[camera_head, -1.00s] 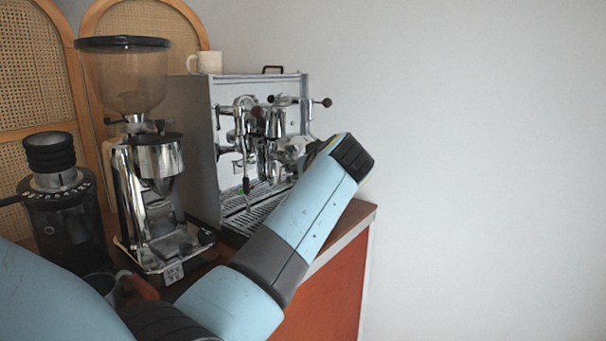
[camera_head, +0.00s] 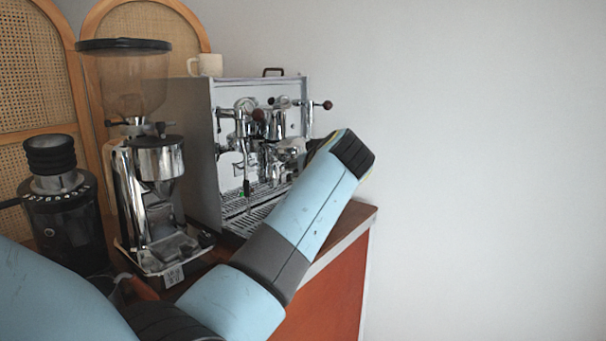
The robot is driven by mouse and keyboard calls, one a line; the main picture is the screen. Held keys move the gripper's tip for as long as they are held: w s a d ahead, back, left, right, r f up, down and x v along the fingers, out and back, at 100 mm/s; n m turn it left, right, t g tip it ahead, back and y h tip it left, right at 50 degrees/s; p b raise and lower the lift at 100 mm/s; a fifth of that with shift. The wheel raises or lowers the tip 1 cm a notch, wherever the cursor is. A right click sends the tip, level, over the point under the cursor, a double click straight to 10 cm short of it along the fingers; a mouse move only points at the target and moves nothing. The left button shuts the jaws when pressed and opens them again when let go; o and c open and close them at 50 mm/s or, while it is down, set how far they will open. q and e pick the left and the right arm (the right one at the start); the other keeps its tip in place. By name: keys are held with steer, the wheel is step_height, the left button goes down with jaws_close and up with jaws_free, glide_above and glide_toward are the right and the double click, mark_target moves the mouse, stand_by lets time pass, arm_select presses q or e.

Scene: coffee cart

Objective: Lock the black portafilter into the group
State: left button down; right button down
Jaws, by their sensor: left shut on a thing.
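The espresso machine (camera_head: 203,150) stands on the cart, its chrome front with the group (camera_head: 272,125) facing right. My left arm reaches across the front of the cart, and its wrist is close to the machine's front. My left gripper (camera_head: 291,148) is mostly hidden behind that wrist, at about the height of the group. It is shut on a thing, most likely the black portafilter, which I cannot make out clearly. Whether the portafilter touches or sits in the group cannot be told. My right gripper is not in view.
A chrome grinder (camera_head: 160,160) with a clear hopper stands left of the machine, and a black grinder (camera_head: 62,215) further left. A cream mug (camera_head: 207,65) sits on top of the machine. The cart's right edge (camera_head: 345,236) is close under my arm; right of it is free room.

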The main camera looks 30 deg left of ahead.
arm_select(q)
steer(key=shift+r, duration=0.3)
steer(key=shift+w, duration=0.1)
steer(key=shift+w+d+n+g+y, duration=0.45)
steer(key=shift+n+g, duration=0.15)
steer(key=shift+n, duration=0.1)
steer(key=shift+w+d+f+n+g+y, duration=0.15)
steer(key=shift+w+d+n+g+y, duration=0.15)
steer(key=shift+w+n+g+y, duration=0.3)
steer(key=shift+s, duration=0.1)
steer(key=shift+w+d+n+g, duration=0.25)
steer(key=shift+w+n+g, duration=0.35)
steer(key=shift+n+g, duration=0.15)
steer(key=shift+w+d+n+g+y, duration=0.2)
steer(key=shift+w+n+g+y, duration=0.15)
steer(key=shift+w+n+g, duration=0.4)
